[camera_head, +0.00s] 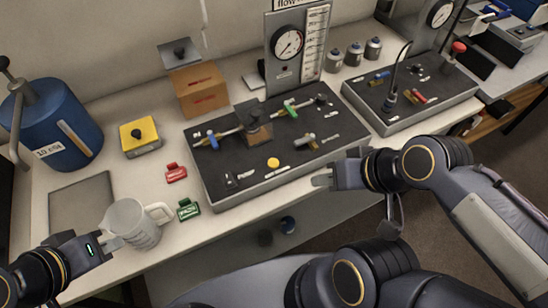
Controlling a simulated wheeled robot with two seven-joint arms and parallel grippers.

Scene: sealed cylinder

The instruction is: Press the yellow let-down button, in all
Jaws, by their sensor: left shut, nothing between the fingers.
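The yellow let-down button (273,163) is a small round disc on the front part of the dark-topped panel (210,176) in the middle of the bench. Nothing covers it. My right gripper (321,180) is at the panel's front edge, to the right of the button and apart from it. Its finger gap is not clear from this angle. My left gripper (112,243) is shut and empty, beside the left side of the white jug (140,232); whether it touches the jug is unclear.
Red (176,172) and green (188,209) tags lie left of the panel. Valve handles stand on the panel behind the button. A yellow box with a black knob (140,135), a blue cylinder (62,125) and a gauge (288,43) stand further back. A second panel (420,118) is right.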

